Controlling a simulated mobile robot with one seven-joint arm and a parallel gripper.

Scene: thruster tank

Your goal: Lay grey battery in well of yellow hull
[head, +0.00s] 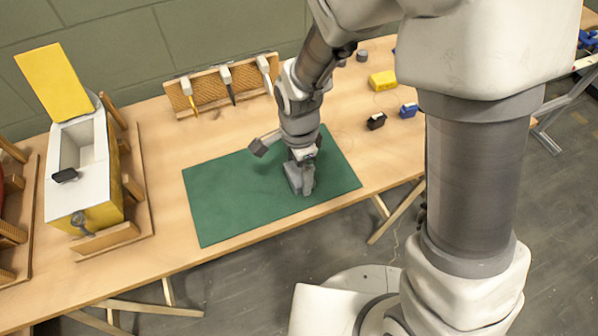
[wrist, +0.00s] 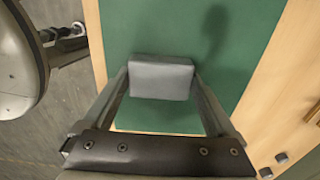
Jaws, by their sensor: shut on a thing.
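The grey battery (wrist: 161,80) is a plain block between the two fingers of my gripper (wrist: 162,90) in the wrist view. My gripper is shut on it. In the head view my gripper (head: 301,178) points down at the green mat, with the battery (head: 294,176) low between its fingers; whether it touches the mat is hard to tell. The yellow hull (head: 104,214) stands at the left with its yellow lid (head: 53,80) raised. Its white well (head: 80,150) is open at the top, and a black plug (head: 65,175) lies at its near left edge.
The green mat (head: 220,205) is otherwise clear. A wooden rack (head: 208,98) with several tools stands behind it. Wooden cradle posts (head: 113,110) flank the hull.

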